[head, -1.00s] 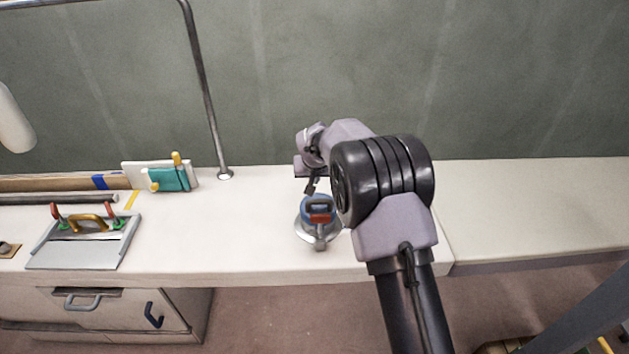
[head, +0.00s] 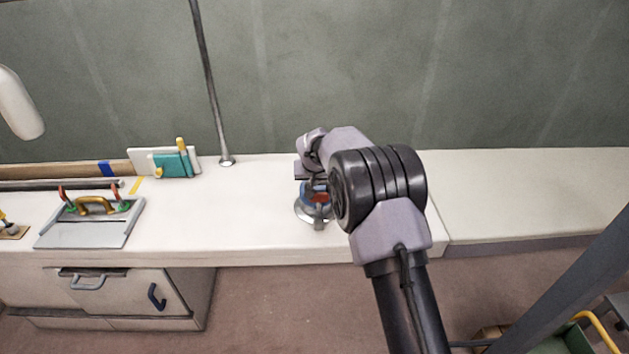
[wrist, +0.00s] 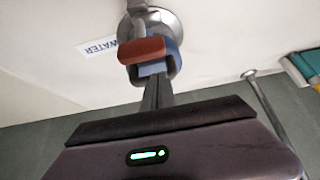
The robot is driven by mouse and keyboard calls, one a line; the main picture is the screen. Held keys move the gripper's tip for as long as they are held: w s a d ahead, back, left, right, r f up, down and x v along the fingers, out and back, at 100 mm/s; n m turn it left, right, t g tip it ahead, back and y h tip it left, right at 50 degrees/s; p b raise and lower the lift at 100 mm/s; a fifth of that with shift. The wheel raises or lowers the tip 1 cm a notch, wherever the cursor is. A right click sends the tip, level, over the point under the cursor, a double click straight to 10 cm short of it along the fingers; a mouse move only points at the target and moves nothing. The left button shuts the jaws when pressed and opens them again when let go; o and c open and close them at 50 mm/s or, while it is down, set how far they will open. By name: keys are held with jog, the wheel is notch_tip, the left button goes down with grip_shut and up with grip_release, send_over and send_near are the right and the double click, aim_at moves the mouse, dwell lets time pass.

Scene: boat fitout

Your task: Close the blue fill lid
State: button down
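The blue fill lid (head: 306,190) is at a round metal fill fitting (head: 303,213) on the white counter, partly hidden by my arm. In the wrist view the lid (wrist: 170,67) carries a red-orange tab (wrist: 141,50) and appears raised off the fitting (wrist: 168,19); its exact angle is hard to tell. My gripper (wrist: 155,80) shows as one narrow dark finger shape, looking shut, with its tips close to the lid's edge. Contact cannot be told. In the head view the fingers are mostly hidden behind my arm.
A WATER label (wrist: 101,47) lies beside the fitting. A metal pole (head: 212,100) rises behind to the left. A grey hatch with a brass handle (head: 92,233) and a teal block (head: 172,165) are on the left. The counter to the right is clear.

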jog(key=shift+s+f, duration=0.4)
jog(key=shift+f, duration=0.3)
notch_tip(320, 180, up, 4)
jog(key=w+p, duration=0.1)
jog(key=p, duration=0.2)
jog(key=s+b, duration=0.1)
jog(key=s, duration=0.9)
jog(key=s+d+r+m, duration=0.2)
jog(key=s+d+r, duration=0.2)
jog(key=s+r, duration=0.55)
jog(key=s+d+r+m, duration=0.1)
jog(key=s+d+r, duration=0.4)
jog(key=s+r, duration=0.5)
jog(key=s+a+m+y, duration=0.1)
jog(key=s+a, duration=0.1)
jog(key=s, duration=1.5)
jog(key=shift+s+a+f+g+y, duration=0.25)
jog(key=shift+s+f+g+y, duration=0.1)
jog(key=shift+f+g+y, duration=0.1)
jog(key=c, duration=2.1)
grip_release()
